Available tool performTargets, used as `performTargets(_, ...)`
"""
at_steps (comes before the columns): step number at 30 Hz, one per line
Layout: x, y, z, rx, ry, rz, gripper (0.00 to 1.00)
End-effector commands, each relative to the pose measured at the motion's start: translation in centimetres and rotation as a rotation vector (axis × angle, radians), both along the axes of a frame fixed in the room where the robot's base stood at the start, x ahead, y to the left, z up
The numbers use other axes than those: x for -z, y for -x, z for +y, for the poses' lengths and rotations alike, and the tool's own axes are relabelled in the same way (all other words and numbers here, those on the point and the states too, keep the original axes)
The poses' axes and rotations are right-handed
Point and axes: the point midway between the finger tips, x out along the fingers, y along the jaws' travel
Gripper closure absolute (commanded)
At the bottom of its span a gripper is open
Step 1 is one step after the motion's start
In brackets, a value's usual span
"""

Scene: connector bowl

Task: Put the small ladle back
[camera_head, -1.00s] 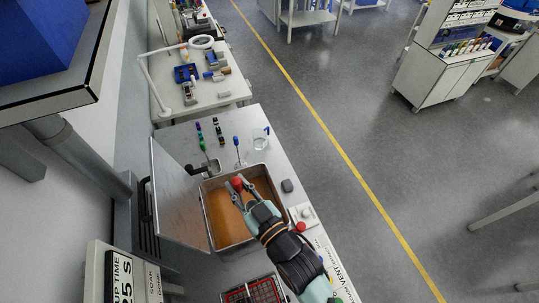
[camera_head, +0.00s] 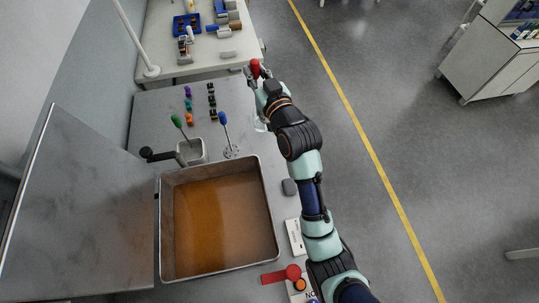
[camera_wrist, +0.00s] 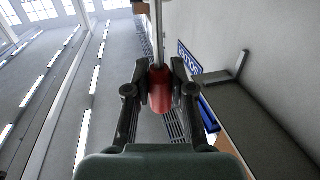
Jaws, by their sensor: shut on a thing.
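My gripper (camera_head: 257,74) is shut on the red handle of the small ladle (camera_head: 254,66), at the far right corner of the metal counter. In the wrist view the gripper (camera_wrist: 160,92) has a finger on each side of the ladle's red handle (camera_wrist: 160,88). A thin metal shaft runs from the handle to the top of that view. The ladle's bowl end is out of sight. A blue-handled tool (camera_head: 223,119) stands at a small round holder (camera_head: 231,152) on the counter. A green-handled tool (camera_head: 177,122) leans in a metal cup (camera_head: 191,151).
An open metal tank (camera_head: 273,222) of orange-brown liquid sits at the front, its lid (camera_head: 85,210) raised at left. A clear beaker (camera_head: 259,126) is partly behind my arm.

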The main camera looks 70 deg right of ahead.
Motion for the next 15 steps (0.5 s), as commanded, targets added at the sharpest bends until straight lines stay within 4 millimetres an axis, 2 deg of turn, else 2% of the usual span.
performTargets(1, 1.0, -0.3, -0.8, 0.001, 0.003, -0.002, 1.0)
performTargets(5, 0.8, -0.6, -1.7, 0.0, 0.004, 0.001, 1.0)
performTargets(10, 0.9, -0.7, -1.8, -0.001, 0.002, 0.002, 1.0)
performTargets(13, 3.1, -0.7, -1.8, -0.002, -0.002, 0.004, 1.0)
performTargets(15, 5.4, -0.7, -1.8, -0.001, -0.002, 0.005, 1.0)
